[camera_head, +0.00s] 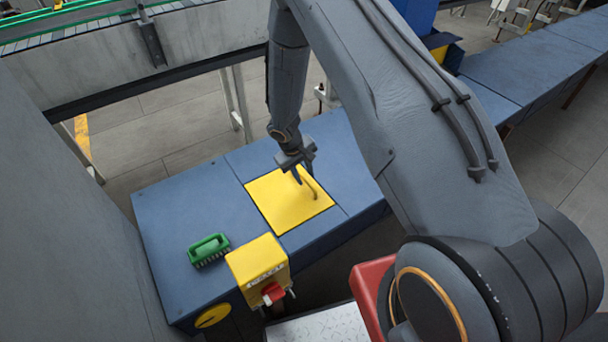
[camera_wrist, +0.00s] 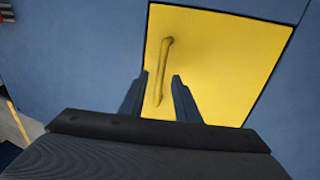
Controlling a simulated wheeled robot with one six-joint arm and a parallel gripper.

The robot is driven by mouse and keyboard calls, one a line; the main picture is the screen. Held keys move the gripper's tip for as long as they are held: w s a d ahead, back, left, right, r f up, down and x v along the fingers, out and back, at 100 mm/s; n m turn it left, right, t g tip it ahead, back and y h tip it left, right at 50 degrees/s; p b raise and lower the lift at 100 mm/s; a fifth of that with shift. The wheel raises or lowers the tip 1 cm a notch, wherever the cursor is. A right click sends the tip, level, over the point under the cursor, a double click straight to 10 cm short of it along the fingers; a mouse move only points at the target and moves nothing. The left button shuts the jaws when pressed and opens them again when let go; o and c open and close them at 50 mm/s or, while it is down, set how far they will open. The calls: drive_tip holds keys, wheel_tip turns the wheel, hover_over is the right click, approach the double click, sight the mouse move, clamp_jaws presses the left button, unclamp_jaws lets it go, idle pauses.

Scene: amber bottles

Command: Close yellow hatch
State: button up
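The yellow hatch (camera_head: 284,208) lies flat, level with the top of the blue bench. It fills much of the wrist view (camera_wrist: 225,60). Its bar handle (camera_head: 315,189) stands on the panel and also shows in the wrist view (camera_wrist: 163,70). My gripper (camera_head: 304,176) is over the hatch, close to the handle. In the wrist view my gripper (camera_wrist: 158,88) has its two fingers apart, with the lower part of the handle showing between them. I cannot tell whether the fingers touch the handle.
A yellow box with a red knob (camera_head: 258,265) stands at the front edge. A grey wall borders the left. A conveyor (camera_head: 160,55) runs behind the bench.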

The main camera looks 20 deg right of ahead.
drive_tip(key=b+v, duration=0.1)
drive_tip(key=v, duration=0.6)
drive_tip(key=shift+r, duration=0.3)
drive_tip(key=shift+a, duration=0.1)
drive_tip(key=s+d+r+m+y, duration=0.1)
drive_tip(key=s+r, duration=0.4)
drive_tip(key=r, duration=0.2)
drive_tip(key=s+d+r+m, duration=0.1)
drive_tip(key=s+d+r, duration=0.1)
drive_tip(key=s+r, duration=0.35)
drive_tip(key=s+r+m+y, duration=0.1)
drive_tip(key=s+r, duration=0.9)
drive_tip(key=s, duration=0.4)
drive_tip(key=shift+a+r+m+g+y, duration=0.3)
drive_tip(key=shift+r+y, duration=0.1)
